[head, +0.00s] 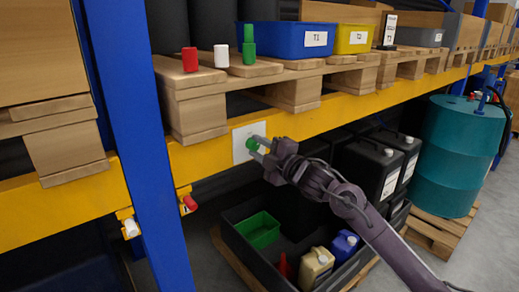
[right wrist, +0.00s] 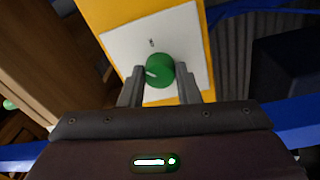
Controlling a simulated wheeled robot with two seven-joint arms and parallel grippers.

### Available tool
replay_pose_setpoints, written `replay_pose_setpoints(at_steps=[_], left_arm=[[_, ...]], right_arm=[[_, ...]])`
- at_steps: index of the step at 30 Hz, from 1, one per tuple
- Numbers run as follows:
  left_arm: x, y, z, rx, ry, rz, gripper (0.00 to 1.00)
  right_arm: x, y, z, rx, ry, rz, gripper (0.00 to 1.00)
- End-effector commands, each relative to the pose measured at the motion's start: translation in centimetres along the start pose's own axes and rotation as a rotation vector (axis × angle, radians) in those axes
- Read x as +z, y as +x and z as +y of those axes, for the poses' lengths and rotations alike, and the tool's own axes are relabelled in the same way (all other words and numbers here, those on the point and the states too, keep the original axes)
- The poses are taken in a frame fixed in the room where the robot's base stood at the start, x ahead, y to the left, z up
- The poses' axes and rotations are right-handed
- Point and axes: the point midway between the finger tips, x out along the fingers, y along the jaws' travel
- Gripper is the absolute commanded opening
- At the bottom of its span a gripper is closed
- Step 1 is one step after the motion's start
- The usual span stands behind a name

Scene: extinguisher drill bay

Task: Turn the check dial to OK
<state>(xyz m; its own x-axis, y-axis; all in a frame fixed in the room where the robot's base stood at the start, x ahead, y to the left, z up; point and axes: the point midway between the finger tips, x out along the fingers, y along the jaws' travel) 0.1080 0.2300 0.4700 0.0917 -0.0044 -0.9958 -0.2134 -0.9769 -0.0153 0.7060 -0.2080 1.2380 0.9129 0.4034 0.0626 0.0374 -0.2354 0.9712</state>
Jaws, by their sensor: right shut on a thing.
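The check dial (head: 252,144) is a round green knob on a white square plate (head: 238,153), fixed to the yellow shelf beam. In the right wrist view the dial (right wrist: 160,70) sits between the two fingers, with a pale pointer mark on its left side. A small dark mark shows on the plate (right wrist: 195,50) above the dial; I cannot read it. My right gripper (head: 262,150) is at the dial, and it also shows in the right wrist view (right wrist: 168,74), shut on the dial. My left gripper is not in view.
Above the dial, a pallet shelf holds a blue bin (head: 285,40), a yellow bin (head: 353,39) and red, white and green pieces. Below is a black tray (head: 290,238) with a green box (head: 258,230) and containers. A blue post (head: 140,130) stands left; a teal drum (head: 460,150) stands right.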

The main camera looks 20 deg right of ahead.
Motion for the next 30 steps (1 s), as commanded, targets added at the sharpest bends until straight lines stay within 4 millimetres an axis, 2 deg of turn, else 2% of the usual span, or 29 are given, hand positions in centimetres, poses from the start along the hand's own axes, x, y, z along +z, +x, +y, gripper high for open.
replay_pose_setpoints(at_steps=[18,30], left_arm=[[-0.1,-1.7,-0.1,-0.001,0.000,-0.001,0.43],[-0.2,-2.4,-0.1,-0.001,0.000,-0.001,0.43]], right_arm=[[-0.2,0.0,-0.1,0.036,0.551,-0.027,0.07],[-0.2,0.0,-0.1,0.050,0.732,-0.035,0.07]])
